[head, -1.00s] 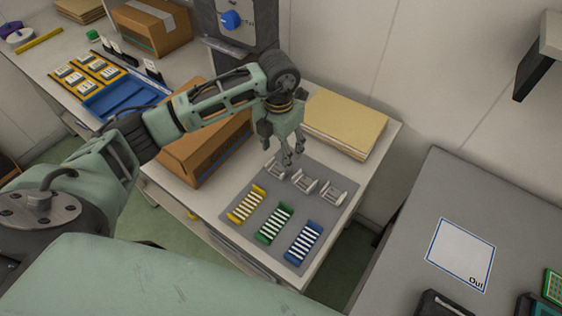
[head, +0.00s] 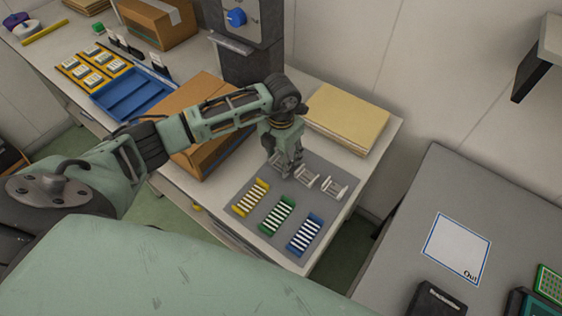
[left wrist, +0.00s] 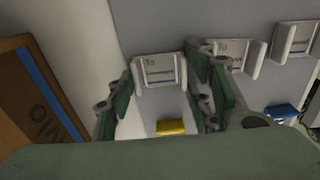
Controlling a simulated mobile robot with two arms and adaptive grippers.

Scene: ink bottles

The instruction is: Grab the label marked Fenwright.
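Three pale label holders stand in a row at the back of a grey mat (head: 340,209). In the left wrist view the leftmost holder's label (left wrist: 160,72), the middle label (left wrist: 229,54) and the right label (left wrist: 297,38) show. The left and middle ones begin with "To"; the names are too small to read, so I cannot tell which says Fenwright. My left gripper (head: 286,170) is low over the leftmost holder and mostly hides it in the head view. In the left wrist view its fingers (left wrist: 161,88) are apart, one on each side of that holder, with nothing clearly gripped. My right gripper is not in view.
Yellow (head: 251,197), green (head: 277,216) and blue (head: 305,235) slotted racks lie at the mat's front. A cardboard box (head: 205,158) stands left of the mat, folders (head: 346,118) behind it. A grey table with an "Out" sheet (head: 457,248) is at right.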

